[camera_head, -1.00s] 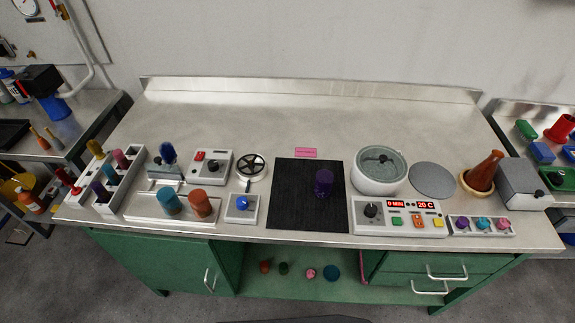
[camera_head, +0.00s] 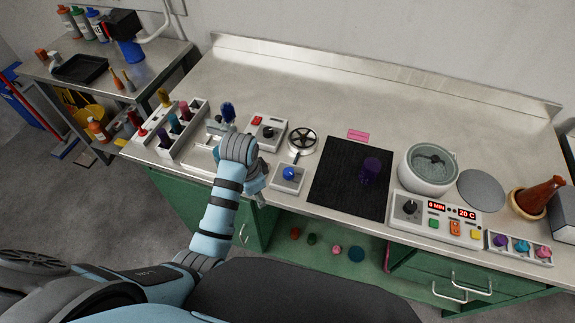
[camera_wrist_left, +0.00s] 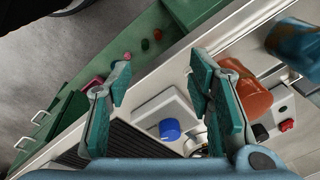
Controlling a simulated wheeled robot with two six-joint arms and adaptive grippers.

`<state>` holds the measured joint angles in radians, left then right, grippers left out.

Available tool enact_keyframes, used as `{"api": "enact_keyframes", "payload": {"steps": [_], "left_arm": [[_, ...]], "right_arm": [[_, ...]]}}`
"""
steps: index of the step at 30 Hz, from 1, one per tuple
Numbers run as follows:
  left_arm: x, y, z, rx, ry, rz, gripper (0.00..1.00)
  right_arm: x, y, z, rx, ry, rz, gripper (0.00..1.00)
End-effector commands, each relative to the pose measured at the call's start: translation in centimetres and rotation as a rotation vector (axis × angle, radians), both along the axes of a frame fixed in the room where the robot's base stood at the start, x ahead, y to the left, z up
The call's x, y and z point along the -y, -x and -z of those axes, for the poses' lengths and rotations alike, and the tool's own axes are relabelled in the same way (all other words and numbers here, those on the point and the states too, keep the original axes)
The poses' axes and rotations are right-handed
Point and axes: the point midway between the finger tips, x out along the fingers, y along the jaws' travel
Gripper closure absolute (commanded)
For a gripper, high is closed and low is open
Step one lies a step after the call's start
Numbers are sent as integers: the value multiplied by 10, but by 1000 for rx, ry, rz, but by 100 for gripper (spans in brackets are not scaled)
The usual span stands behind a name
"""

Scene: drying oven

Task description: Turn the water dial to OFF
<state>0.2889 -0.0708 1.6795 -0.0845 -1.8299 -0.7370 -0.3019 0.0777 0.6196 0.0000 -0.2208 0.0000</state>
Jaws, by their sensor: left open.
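The blue dial (camera_head: 289,173) sits on a small white box (camera_head: 287,184) near the front edge of the bench. It also shows in the left wrist view (camera_wrist_left: 170,129), on its white box (camera_wrist_left: 166,112), appearing between the two fingers. No dial markings are readable. My left gripper (camera_head: 259,193) is over the front edge, just left of the dial box in the head view. In the left wrist view its teal-padded fingers (camera_wrist_left: 160,72) are spread apart with nothing between them, and they look clear of the dial. My right gripper is not in view.
The back of the bench is clear.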

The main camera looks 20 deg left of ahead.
Motion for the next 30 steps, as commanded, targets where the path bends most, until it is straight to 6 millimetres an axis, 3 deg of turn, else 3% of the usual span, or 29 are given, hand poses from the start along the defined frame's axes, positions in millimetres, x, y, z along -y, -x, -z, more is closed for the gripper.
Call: {"api": "enact_keyframes", "payload": {"steps": [6,12,15,20,30], "left_arm": [[33,-62,-51,-65,-5,295,53],[59,-96,-110,-120,-27,566,53],[65,-102,-124,-135,-34,639,53],[66,-101,-99,-143,-34,652,53],[65,-101,-5,-140,-34,648,53]], "right_arm": [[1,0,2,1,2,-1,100],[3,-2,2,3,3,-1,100],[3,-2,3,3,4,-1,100],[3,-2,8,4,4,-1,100],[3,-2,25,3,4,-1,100]]}}
